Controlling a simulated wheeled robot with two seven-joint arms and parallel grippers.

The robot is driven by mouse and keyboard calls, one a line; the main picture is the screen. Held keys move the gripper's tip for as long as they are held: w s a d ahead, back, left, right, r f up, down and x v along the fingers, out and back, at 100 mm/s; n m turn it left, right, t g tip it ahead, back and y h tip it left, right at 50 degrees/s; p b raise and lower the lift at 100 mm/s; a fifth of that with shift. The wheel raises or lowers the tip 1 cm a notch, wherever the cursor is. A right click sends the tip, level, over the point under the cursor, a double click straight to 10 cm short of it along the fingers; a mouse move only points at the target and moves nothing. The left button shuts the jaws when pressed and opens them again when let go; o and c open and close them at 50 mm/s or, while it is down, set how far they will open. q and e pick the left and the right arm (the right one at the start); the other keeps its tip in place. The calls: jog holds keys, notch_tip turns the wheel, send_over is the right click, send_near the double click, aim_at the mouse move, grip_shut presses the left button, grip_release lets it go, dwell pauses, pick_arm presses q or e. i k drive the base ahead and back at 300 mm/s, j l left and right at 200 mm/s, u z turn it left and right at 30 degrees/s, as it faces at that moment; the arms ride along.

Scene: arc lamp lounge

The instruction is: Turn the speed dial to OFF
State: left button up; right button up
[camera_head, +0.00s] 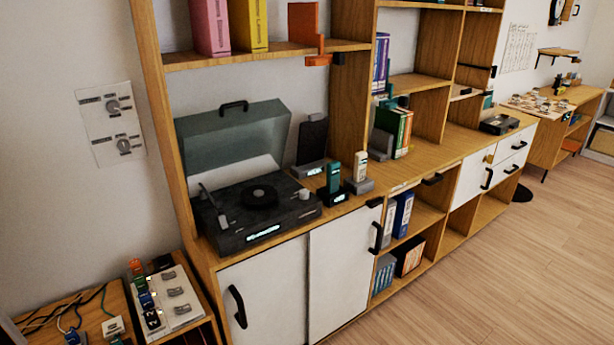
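A dark record player (245,223) stands on the wooden wall unit with its greenish lid (232,138) raised. A small light knob (304,194) sits at the right front corner of its top; I cannot read any marking by it. A lit label (263,233) is on its front face. On the wall at the left, a white panel (101,129) carries two grey dials, an upper dial (113,106) and a lower dial (123,145); their lettering is too small to read. I cannot tell which is the speed dial. Neither of my grippers is in view.
Cordless phones (333,183) stand right of the record player. Shelves above hold binders (210,25) and an orange object (304,25). Sliding doors (265,290) with black handles are below. A low table (80,310) with cables is at the lower left. Wooden floor (500,285) is clear at the right.

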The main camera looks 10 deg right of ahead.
aim_at(304, 194)
jog(key=i+l+u, duration=0.1)
jog(key=l, duration=0.2)
jog(key=i+l, duration=0.15)
jog(key=l, duration=0.2)
jog(key=i+l+u, duration=0.15)
jog(key=l, duration=0.2)
jog(key=i+l, duration=0.1)
jog(key=l, duration=0.2)
jog(key=u, duration=0.05)
